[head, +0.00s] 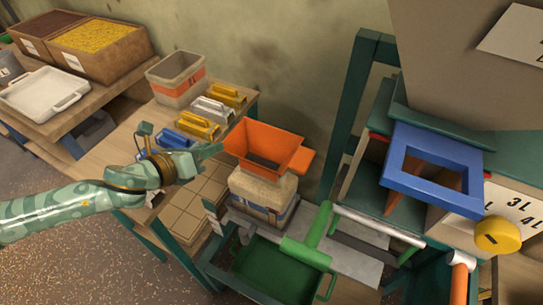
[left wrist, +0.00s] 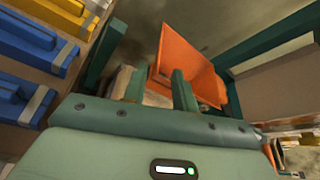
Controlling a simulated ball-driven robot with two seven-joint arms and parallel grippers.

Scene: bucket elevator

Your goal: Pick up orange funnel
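The orange funnel (head: 262,145) has a wide square mouth and a tab on its right side. It sits on top of a beige sack-like container (head: 262,192) in the head view. My left gripper (head: 214,150) is at the funnel's left edge. In the left wrist view, the two fingers (left wrist: 160,88) stand apart, with the funnel (left wrist: 188,62) just beyond them and partly behind the right finger. The gripper looks open. I cannot tell whether a finger touches the rim. My right gripper is in neither view.
A green scoop-like tray (head: 270,268) lies in front of the container. A green post (head: 352,110) and a blue frame (head: 435,170) stand to the right.

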